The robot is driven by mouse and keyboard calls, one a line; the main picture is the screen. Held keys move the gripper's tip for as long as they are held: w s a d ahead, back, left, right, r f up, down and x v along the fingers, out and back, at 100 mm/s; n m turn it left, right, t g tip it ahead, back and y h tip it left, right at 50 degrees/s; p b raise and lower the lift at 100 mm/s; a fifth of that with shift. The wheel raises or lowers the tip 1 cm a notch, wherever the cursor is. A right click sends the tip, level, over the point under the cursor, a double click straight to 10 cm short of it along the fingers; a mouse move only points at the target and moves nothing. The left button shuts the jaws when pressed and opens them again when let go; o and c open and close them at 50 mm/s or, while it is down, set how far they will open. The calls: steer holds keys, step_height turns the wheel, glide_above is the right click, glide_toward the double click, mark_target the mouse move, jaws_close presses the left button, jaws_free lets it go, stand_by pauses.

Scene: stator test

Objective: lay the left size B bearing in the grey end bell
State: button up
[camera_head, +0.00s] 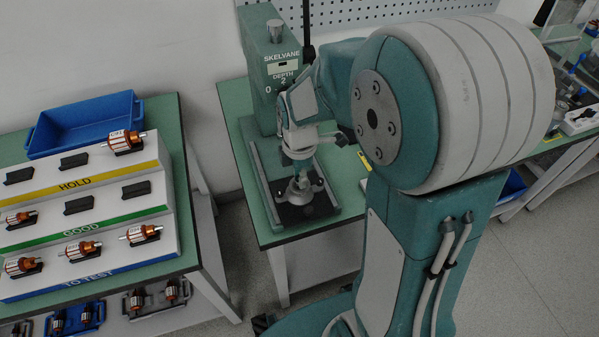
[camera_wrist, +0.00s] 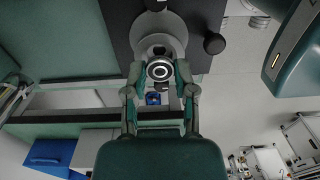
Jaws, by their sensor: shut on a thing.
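My gripper (camera_wrist: 159,72) is shut on a small ring-shaped bearing (camera_wrist: 159,69), seen face-on between the two fingertips in the wrist view. The grey end bell (camera_wrist: 157,24) sits on the black base plate behind the bearing, and the bearing and fingertips cover part of it. In the head view my gripper (camera_head: 299,152) is above the grey end bell (camera_head: 299,190), on the black plate of the SKELVANE press. The bearing cannot be made out in the head view. The wrist view does not show clearly whether the bearing touches the end bell.
The SKELVANE press (camera_head: 275,75) stands right behind my gripper. A black knob (camera_wrist: 215,44) stands on the plate beside the end bell. On the left, a stepped rack (camera_head: 110,225) holds several rotors, with a blue tray (camera_head: 85,123) behind it.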

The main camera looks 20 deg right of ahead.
steer(key=shift+f, duration=0.4)
steer(key=shift+f, duration=0.25)
steer(key=o, duration=0.8)
steer(key=r, duration=1.2)
steer(key=shift+w, duration=0.2)
